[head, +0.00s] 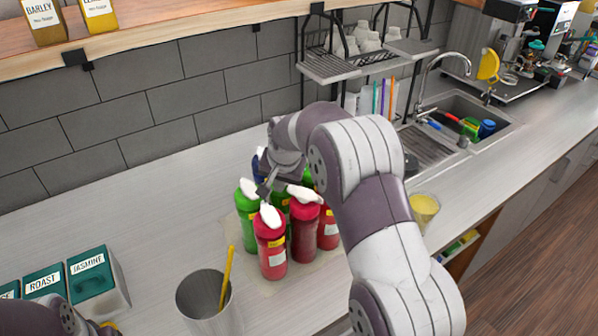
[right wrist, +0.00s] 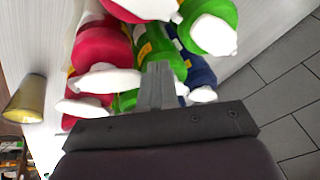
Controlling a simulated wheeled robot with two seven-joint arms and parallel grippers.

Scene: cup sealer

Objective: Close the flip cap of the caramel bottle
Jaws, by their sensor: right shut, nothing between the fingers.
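Several squeeze bottles with white caps stand in a tight group on the counter: a front red bottle (head: 271,256), a second red bottle (head: 304,237), a left green bottle (head: 247,222), and others partly hidden. I cannot tell which one is the caramel bottle, as the labels are too small to read. The white caps (head: 271,216) look tilted, and I cannot tell which are open. My right gripper (head: 265,188) is shut and empty, low over the caps. In the right wrist view its fingers (right wrist: 158,85) lie among the caps; contact is unclear. My left gripper is out of view.
A metal cup (head: 205,302) with a yellow stick stands at the front. Tea boxes (head: 92,281) are at the left. A yellow-filled cup (head: 424,211) stands near the counter's right edge. A cup rack (head: 370,60) hangs behind, beside the sink (head: 470,115).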

